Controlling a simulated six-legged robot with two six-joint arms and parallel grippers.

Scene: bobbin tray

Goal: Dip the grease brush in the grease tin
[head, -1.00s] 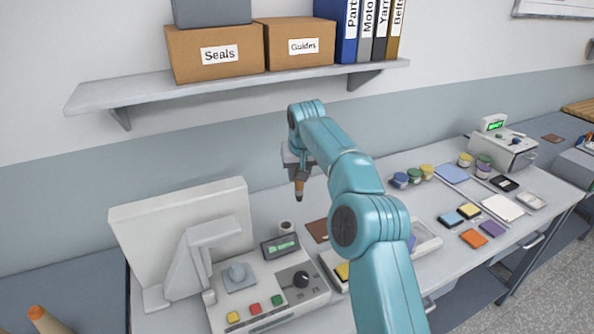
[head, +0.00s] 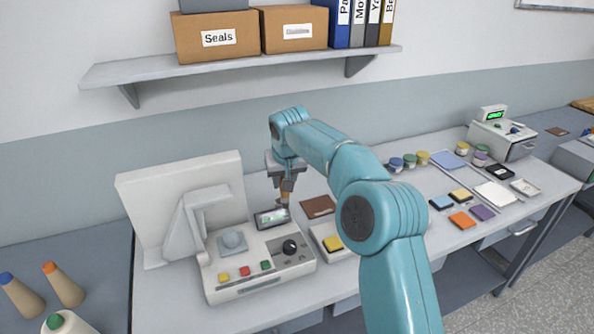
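My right gripper (head: 286,183) hangs down behind the control box, at the back of the bench. It is shut on the grease brush (head: 285,195), a small brown-handled tool held roughly upright with its tip down. The brush's lower end is at the place of a small pale cup, probably the grease tin, just behind the small display. The tin is mostly hidden now, so I cannot tell whether the tip is inside it or only above it. My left gripper is not in view.
A control box (head: 255,270) with buttons and a raised display (head: 271,218) stands in front of the brush. A monitor (head: 165,200) is to its left. A brown pad (head: 318,206) lies right of it. A shelf (head: 240,66) with boxes hangs above.

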